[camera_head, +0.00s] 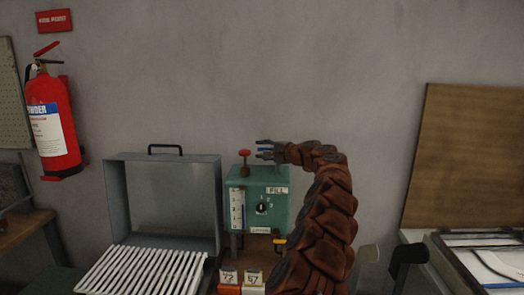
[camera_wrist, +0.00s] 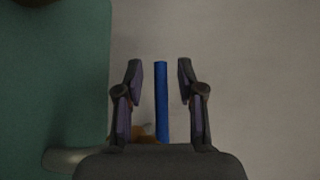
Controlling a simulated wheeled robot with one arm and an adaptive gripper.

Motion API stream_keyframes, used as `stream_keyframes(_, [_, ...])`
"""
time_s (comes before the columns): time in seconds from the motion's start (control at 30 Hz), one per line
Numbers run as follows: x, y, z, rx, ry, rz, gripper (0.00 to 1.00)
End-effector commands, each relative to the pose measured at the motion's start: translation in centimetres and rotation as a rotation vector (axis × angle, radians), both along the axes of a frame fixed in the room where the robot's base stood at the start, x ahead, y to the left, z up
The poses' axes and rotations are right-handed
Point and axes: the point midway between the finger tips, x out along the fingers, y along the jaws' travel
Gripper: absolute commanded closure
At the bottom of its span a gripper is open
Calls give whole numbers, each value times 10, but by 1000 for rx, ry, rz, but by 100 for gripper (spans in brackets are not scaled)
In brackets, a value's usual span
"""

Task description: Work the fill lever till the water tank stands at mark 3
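The green tank unit (camera_head: 279,211) stands against the wall, with a FILL label (camera_head: 277,190) at its upper right. A pale gauge strip (camera_head: 237,209) with marks is on its front left; its level is too small to read surely. The blue fill lever (camera_wrist: 162,105) stands between my fingers in the wrist view, with a gap on both sides. A bit of blue also shows between the fingers in the head view. My gripper (camera_head: 259,149) is open around the lever, above the unit's top right; it also shows in the wrist view (camera_wrist: 159,67).
A red knob (camera_head: 245,153) stands on the unit's top left and a black dial (camera_head: 262,208) is on its front. A grey open case (camera_head: 113,205) with a white slatted rack (camera_head: 140,270) is at left. Numbered cards (camera_head: 253,278) are in front. The wall is close behind.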

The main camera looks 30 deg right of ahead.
Motion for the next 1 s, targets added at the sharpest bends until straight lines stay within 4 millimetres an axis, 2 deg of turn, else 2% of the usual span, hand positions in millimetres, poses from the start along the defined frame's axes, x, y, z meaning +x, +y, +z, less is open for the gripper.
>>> stream_keyframes(0.07, [0,0,0,0,0,0,64])
stream_keyframes(0.4, [0,0,0,0,0,0,99])
stream_keyframes(1.0, [1,2,0,-1,1,5,100])
